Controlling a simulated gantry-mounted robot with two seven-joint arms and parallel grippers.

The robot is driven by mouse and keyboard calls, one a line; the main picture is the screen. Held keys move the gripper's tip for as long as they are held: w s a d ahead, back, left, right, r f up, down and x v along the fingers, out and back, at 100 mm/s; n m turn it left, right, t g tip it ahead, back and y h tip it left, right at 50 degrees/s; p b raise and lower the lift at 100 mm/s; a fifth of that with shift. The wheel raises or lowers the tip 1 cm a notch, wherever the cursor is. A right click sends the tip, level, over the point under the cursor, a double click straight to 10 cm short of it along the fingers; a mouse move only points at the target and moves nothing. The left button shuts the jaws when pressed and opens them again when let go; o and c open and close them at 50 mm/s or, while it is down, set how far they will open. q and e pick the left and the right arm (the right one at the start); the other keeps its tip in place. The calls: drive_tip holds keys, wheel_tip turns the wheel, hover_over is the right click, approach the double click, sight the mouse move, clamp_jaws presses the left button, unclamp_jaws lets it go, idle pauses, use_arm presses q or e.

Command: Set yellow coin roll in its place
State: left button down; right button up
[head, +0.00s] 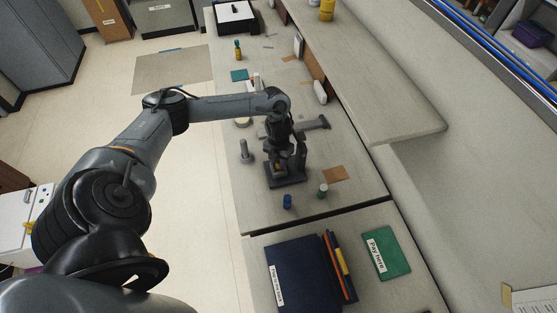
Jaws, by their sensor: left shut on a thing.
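My left gripper (279,158) reaches over the counter from the left and points down. It is shut on the yellow coin roll (278,167), of which only a small yellow patch shows between the dark fingers. The gripper and roll are over a black holder (293,182) on the counter. The arm hides part of the holder, and I cannot tell whether the roll touches it. My right gripper is not in view.
A brown card (335,174) lies to the right. A dark blue binder (298,275) and green "Pay here" folder (386,252) lie nearer.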

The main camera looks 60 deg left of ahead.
use_arm(q)
drive_tip(key=c, duration=0.8)
unclamp_jaws()
wheel_tip(320, 180, up, 6)
drive_tip(key=shift+f, duration=0.15)
wheel_tip(320, 180, up, 4)
drive_tip(key=shift+f+p, duration=0.1)
drive_tip(key=shift+p, duration=0.7)
drive_tip(key=shift+r, duration=0.7)
